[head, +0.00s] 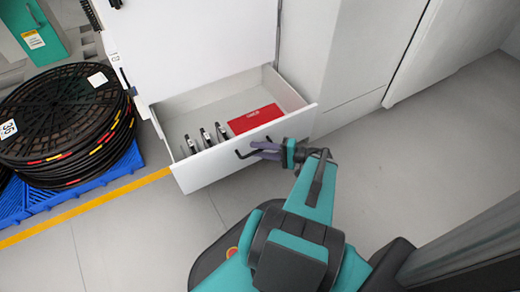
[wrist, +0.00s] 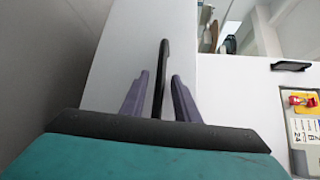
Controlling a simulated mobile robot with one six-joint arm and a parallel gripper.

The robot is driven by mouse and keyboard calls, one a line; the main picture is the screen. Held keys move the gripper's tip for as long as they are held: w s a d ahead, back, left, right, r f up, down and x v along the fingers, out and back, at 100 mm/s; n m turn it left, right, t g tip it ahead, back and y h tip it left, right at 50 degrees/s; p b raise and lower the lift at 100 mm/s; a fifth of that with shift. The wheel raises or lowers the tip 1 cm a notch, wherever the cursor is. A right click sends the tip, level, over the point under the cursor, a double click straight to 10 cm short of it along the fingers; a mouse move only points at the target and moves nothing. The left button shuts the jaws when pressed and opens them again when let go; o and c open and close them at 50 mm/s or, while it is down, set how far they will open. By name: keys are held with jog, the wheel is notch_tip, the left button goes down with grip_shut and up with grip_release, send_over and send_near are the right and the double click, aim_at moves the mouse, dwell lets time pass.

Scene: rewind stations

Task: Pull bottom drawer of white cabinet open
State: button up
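The white cabinet (head: 190,45) stands at the top of the head view. Its bottom drawer (head: 225,160) is pulled out, with its inside showing. A dark bar handle (head: 240,154) is on the drawer's front. My gripper (head: 262,150) is at this handle. In the wrist view the two purple-grey fingers of my gripper (wrist: 160,85) stand on either side of the black handle (wrist: 162,65). A narrow gap shows between the handle and each finger, so the gripper looks open around it.
Inside the drawer are a red box (head: 255,118) and several upright dark-and-light items (head: 205,137). Stacked black reels (head: 65,120) sit on a blue pallet (head: 90,190) at left, beside a yellow floor line (head: 90,206). Grey floor (head: 440,150) is clear at right.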

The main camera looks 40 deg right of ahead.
jog(key=shift+a, duration=0.1)
jog(key=shift+s, duration=0.1)
jog(key=p+v, duration=0.3)
jog(key=v, duration=1)
jog(key=shift+s+d+p, duration=0.2)
jog(key=shift+d+p, duration=0.15)
jog(key=shift+p, duration=0.05)
jog(key=shift+a+r, duration=0.1)
jog(key=shift+r, duration=0.05)
dwell(0.5)
